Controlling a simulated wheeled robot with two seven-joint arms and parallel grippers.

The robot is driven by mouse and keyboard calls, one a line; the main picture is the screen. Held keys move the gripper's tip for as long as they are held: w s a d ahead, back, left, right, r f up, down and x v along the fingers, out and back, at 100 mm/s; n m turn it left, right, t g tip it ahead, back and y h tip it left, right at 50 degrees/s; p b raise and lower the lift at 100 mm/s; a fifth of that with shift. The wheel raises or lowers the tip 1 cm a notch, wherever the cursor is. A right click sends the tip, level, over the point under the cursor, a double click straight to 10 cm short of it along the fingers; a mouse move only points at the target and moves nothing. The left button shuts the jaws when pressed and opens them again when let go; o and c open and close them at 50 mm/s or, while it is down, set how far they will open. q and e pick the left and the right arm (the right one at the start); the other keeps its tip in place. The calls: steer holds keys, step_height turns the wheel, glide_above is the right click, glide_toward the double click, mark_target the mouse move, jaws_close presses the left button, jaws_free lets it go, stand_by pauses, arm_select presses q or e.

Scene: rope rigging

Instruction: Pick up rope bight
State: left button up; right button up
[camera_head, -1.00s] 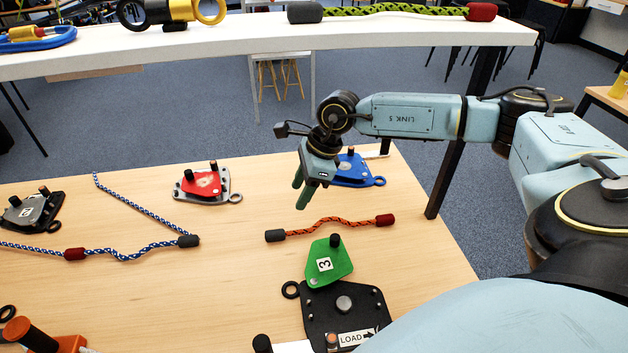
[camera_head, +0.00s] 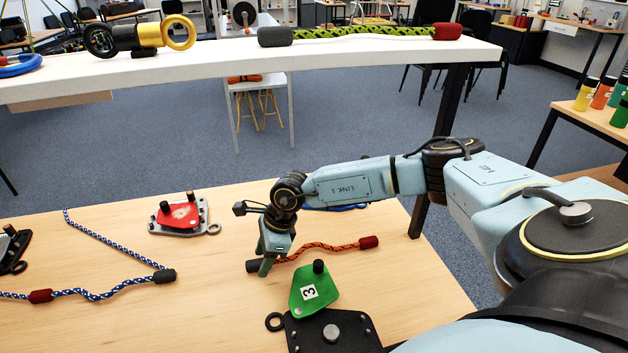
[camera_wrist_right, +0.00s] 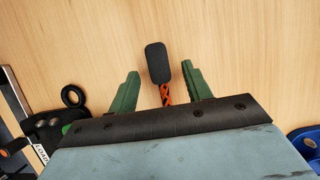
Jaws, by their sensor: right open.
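An orange and black rope (camera_head: 320,247) lies on the wooden table, with a dark end cap (camera_head: 252,267) at its left and a red end cap (camera_head: 369,242) at its right. My right gripper (camera_head: 265,268) is over the rope's dark-capped end. In the right wrist view, the open green fingers (camera_wrist_right: 160,85) stand on either side of the dark cap (camera_wrist_right: 156,62) and a short piece of orange rope (camera_wrist_right: 165,95), with gaps on both sides. The rest of the rope is hidden there by the gripper body. My left gripper is not in view.
A green device marked 3 (camera_head: 311,291) on a black plate (camera_head: 340,333) sits close in front of the rope. A red device (camera_head: 180,214) and a blue-white rope (camera_head: 115,250) lie left. A raised white shelf (camera_head: 200,67) holds a green rope (camera_head: 365,33).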

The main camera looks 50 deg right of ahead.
steer(key=shift+f, duration=0.15)
steer(key=c, duration=0.9)
